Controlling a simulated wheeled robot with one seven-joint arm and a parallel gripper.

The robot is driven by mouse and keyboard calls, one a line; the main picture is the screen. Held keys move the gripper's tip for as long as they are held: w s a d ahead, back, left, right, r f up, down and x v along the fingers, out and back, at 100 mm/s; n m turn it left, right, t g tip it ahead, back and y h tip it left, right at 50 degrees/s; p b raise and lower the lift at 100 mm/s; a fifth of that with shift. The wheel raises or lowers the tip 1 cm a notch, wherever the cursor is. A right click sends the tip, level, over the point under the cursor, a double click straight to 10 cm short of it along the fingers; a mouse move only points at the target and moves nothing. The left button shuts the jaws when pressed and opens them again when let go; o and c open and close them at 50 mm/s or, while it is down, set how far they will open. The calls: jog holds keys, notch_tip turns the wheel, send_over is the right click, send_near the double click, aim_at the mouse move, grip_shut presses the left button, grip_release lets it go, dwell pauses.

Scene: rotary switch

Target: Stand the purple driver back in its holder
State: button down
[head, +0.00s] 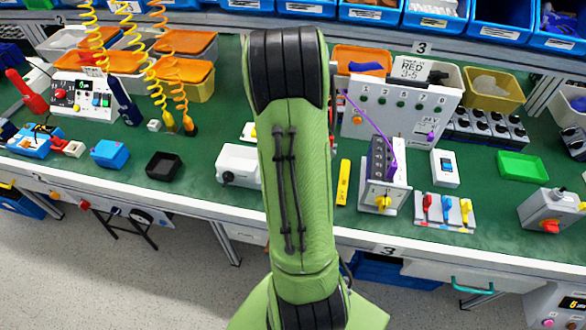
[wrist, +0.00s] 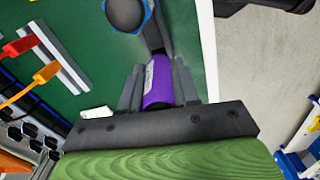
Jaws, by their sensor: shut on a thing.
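In the wrist view my gripper (wrist: 158,88) is shut on the purple driver (wrist: 157,82). The two grey fingers sit on either side of its purple body, which has a pale label on it. A grey piece runs up beyond the driver to a round dark thing with a blue rim (wrist: 127,12) at the top edge. I cannot tell whether that is the holder or whether the driver touches it. In the head view my green arm hides the gripper and the driver. I cannot make out the holder for certain there.
The green bench (head: 290,205) is crowded. A white numbered panel (head: 400,112), a module with a yellow knob (head: 383,190), a strip of coloured levers (head: 445,212) and a green tray (head: 522,166) stand right of my arm. In the wrist view, the bench's pale edge (wrist: 208,60) borders grey floor.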

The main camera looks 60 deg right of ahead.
jog(key=shift+f+b, duration=1.05)
jog(key=shift+f, duration=0.3)
jog(key=c, duration=0.8)
grip_release()
jog(key=shift+o, duration=0.2)
notch_tip(320, 180, up, 16)
jog(key=p, duration=0.4)
jog(key=shift+f, duration=0.1)
